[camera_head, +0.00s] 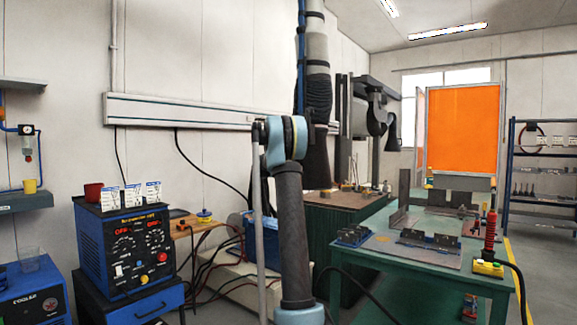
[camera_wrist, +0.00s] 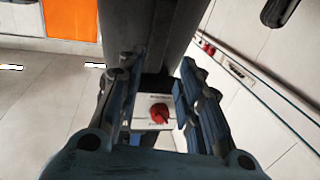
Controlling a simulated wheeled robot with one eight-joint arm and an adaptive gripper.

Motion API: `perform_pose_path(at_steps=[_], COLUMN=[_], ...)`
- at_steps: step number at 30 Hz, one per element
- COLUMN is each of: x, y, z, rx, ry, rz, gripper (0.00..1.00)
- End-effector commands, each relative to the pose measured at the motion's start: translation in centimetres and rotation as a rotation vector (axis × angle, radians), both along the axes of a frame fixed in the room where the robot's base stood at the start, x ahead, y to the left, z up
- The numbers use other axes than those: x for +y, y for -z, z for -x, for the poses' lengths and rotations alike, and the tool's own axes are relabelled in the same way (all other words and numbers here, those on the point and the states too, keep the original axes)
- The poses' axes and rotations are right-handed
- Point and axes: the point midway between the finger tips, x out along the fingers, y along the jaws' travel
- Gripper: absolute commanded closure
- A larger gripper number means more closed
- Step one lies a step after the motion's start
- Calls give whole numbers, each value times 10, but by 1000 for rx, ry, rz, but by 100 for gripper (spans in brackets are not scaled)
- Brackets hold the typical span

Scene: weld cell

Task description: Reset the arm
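My arm (camera_head: 291,220) stands in the middle of the head view, a dark upright link with light-blue joints. My gripper is not clearly visible in the head view. In the wrist view my gripper (camera_wrist: 158,90) has its two blue fingers apart with a clear gap between them. A wide dark grey shape fills the upper middle of the wrist view.
An orange screen (camera_head: 460,130) is behind. Floor shows at far right.

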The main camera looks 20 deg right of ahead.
Motion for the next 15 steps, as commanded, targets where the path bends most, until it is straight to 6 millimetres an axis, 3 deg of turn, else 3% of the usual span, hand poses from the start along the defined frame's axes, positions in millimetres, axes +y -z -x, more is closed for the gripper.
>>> perform_pose_path(at_steps=[11, 15], x=[1, 1], y=[0, -1], z=[2, 19], rx=[1, 21], ry=[1, 14], rz=[-1, -9], gripper=[67, 67])
